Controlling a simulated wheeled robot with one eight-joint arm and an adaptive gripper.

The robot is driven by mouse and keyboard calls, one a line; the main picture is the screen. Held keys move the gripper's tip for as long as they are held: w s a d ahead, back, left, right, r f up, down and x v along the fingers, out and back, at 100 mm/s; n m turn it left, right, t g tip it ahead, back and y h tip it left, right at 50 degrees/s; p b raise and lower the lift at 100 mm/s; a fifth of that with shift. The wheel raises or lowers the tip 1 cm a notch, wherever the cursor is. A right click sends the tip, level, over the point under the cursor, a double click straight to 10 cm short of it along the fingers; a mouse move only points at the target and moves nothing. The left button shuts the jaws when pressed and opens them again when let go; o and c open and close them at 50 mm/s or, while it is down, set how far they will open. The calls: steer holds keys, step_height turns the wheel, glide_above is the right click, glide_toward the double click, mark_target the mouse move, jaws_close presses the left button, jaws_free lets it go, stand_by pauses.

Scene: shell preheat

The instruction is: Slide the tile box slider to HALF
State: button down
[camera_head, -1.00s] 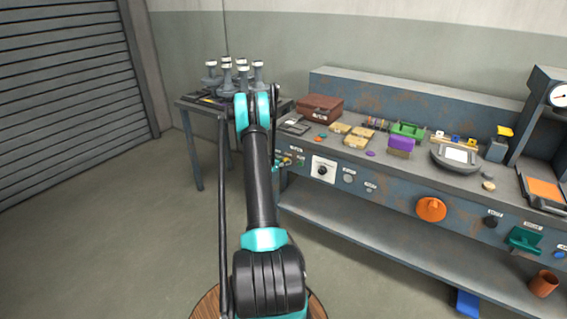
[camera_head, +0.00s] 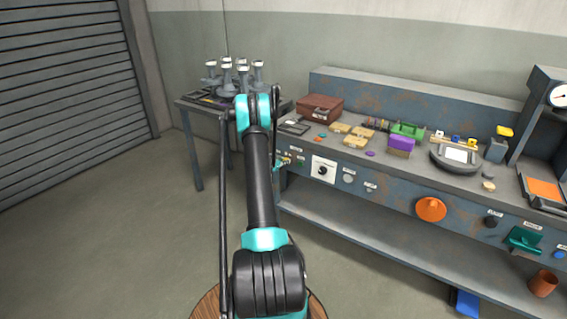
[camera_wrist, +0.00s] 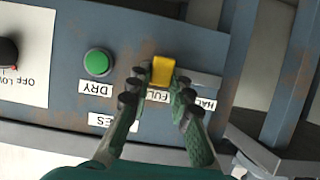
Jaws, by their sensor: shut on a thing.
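In the wrist view, a yellow slider knob (camera_wrist: 163,70) sits on a grey horizontal rail (camera_wrist: 203,80) on the blue-grey bench front. A FULL label (camera_wrist: 157,96) is just below the knob, partly covered by a finger. A HALF label (camera_wrist: 206,104) is to the right, also partly hidden. My gripper (camera_wrist: 160,85) is shut on the knob, with one dark finger on each side. In the head view my gripper (camera_head: 283,165) is small beside the left end of the bench, and the slider cannot be made out.
A green button (camera_wrist: 97,62) with a DRY label is left of the slider. A dial panel (camera_wrist: 22,52) is further left. In the head view, the bench (camera_head: 385,205) holds boxes, tiles and tools. A side table (camera_head: 196,106) stands behind my arm.

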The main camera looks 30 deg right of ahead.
steer(key=w+a, duration=0.2)
steer(key=w, duration=0.5)
steer(key=shift+a, duration=0.4)
steer(key=c, duration=1.4)
jaws_free()
steer(key=shift+o, duration=0.2)
steer(key=shift+s+a, duration=0.1)
steer(key=shift+a, duration=0.05)
steer(key=v, duration=1.1)
steer(key=shift+s+a+r, duration=0.2)
steer(key=shift+a, duration=0.05)
